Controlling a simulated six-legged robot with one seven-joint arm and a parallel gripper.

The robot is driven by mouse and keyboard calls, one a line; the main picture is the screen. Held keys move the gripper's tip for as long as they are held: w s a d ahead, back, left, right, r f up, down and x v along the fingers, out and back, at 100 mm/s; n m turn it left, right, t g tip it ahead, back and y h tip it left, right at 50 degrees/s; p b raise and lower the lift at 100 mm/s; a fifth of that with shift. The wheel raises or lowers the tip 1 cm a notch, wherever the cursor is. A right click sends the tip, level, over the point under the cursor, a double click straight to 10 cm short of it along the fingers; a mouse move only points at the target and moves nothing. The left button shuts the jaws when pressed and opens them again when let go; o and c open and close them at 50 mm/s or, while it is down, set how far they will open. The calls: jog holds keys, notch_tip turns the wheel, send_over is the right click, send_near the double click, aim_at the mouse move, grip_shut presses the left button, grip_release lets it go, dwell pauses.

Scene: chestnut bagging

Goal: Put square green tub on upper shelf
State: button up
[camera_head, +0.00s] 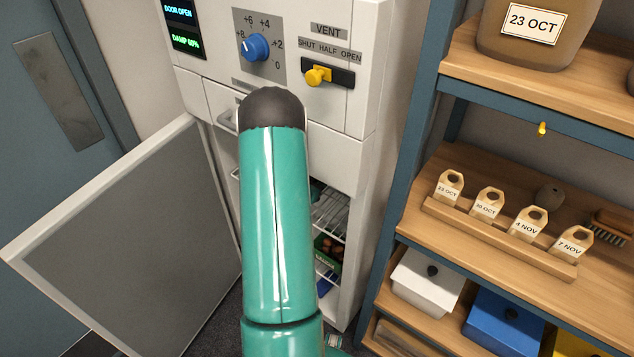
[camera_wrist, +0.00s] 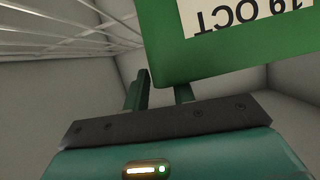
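In the wrist view a green tub (camera_wrist: 245,60) with flat sides fills the upper right; its label shows "19 OCT" upside down. My gripper (camera_wrist: 160,90) has two dark green fingers set apart, with a gap between them at the tub's lower left corner. The left finger is just outside that corner; the right finger's tip is hidden behind the tub's near wall. I cannot see whether either finger touches it. In the head view a green tub (camera_head: 329,243) with brown contents sits inside the open cabinet (camera_head: 345,215). My arm hides the gripper there.
A wire shelf (camera_wrist: 65,30) runs across the upper left of the wrist view, with pale cabinet walls around. The cabinet door (camera_head: 125,240) stands open to the left. A wooden shelf unit (camera_head: 500,215) with tagged blocks and boxes stands at the right.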

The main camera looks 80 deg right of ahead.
jog(key=v, duration=1.1)
jog(key=shift+w+a, duration=0.15)
jog(key=shift+a, duration=0.15)
jog(key=shift+w+r, duration=0.1)
jog(key=shift+w, duration=0.05)
jog(key=w+a+r+n+t+y, duration=0.2)
jog(key=w+a+r+n+t, duration=0.35)
jog(key=w, duration=0.65)
jog(key=w+a+r+n+t+y, duration=0.1)
jog(key=w+a+r+n+t, duration=0.1)
jog(key=w+a+r+t, duration=0.65)
jog(key=w+a+r+n+y, duration=0.3)
jog(key=w+a, duration=0.1)
jog(key=a, duration=0.5)
jog(key=w+a+r+n+y, duration=0.2)
jog(key=w+a+r+n, duration=0.15)
jog(key=a, duration=0.45)
jog(key=s+a+r+n+g+y, duration=0.1)
jog(key=s+a+r+n+y, duration=0.2)
jog(key=a, duration=0.6)
jog(key=s+a+r+n+y, duration=0.1)
jog(key=s+a+n+y, duration=0.15)
jog(key=s+a, duration=0.45)
jog(key=s+a+r+n+g, duration=0.1)
jog(key=s+a+n+g, duration=0.1)
jog(key=s+a, duration=0.3)
jog(key=shift+s+n+h, duration=0.45)
jog(key=shift+s+n, duration=0.25)
jog(key=shift+n, duration=0.15)
